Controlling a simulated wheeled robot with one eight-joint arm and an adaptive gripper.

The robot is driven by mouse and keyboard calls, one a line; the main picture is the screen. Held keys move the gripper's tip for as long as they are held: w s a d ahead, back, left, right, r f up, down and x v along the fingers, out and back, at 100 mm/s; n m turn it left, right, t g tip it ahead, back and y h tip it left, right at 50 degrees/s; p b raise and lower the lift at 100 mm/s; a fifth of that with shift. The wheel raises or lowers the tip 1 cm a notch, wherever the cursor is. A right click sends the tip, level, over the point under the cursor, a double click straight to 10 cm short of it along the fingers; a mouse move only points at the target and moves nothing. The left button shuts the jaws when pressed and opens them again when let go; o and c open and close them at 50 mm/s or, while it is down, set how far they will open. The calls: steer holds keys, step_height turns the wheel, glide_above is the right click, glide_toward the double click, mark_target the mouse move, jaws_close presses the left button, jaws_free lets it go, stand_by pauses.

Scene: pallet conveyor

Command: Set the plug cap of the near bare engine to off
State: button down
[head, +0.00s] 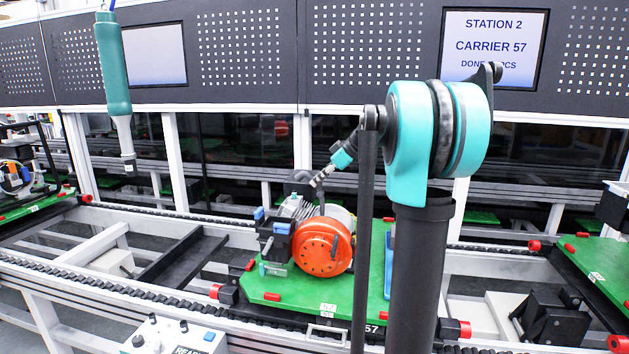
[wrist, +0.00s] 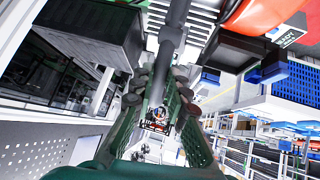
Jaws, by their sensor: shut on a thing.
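The near engine (head: 323,247) has a round orange-red cover and sits on a green pallet (head: 282,287) marked 57. Grey cooling fins show behind the cover, and also at the top of the wrist view (wrist: 152,42). My gripper (head: 319,180) reaches over the engine top from the right. In the wrist view, its fingers (wrist: 160,84) are shut on a dark grey, tube-like piece, which looks like the plug cap (wrist: 172,48). This piece runs toward the fins. The plug is hidden, so I cannot tell whether the cap is seated on it.
A teal hanging tool (head: 114,75) is at the upper left. Another engine on a green pallet (head: 30,204) stands at the far left, and a green pallet (head: 600,262) is at the right. A control box (head: 172,338) stands in front. My arm blocks the view right of the engine.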

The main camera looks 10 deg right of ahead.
steer(key=shift+s+d+f+m+t+y, duration=0.4)
steer(key=shift+d+t+y, duration=0.55)
steer(key=shift+y, duration=0.75)
steer(key=shift+s+d+f+m+t+y, duration=0.35)
steer(key=shift+d+t+y, duration=0.3)
steer(key=shift+t+y, duration=0.85)
steer(key=shift+s+d+f+m+t+y, duration=0.3)
steer(key=shift+d+f+t+y, duration=0.4)
steer(key=shift+y, duration=1.2)
steer(key=shift+d+r, duration=0.1)
steer(key=shift+d, duration=0.05)
steer(key=c, duration=1.5)
jaws_free()
steer(key=shift+s, duration=0.1)
steer(key=v, duration=1.2)
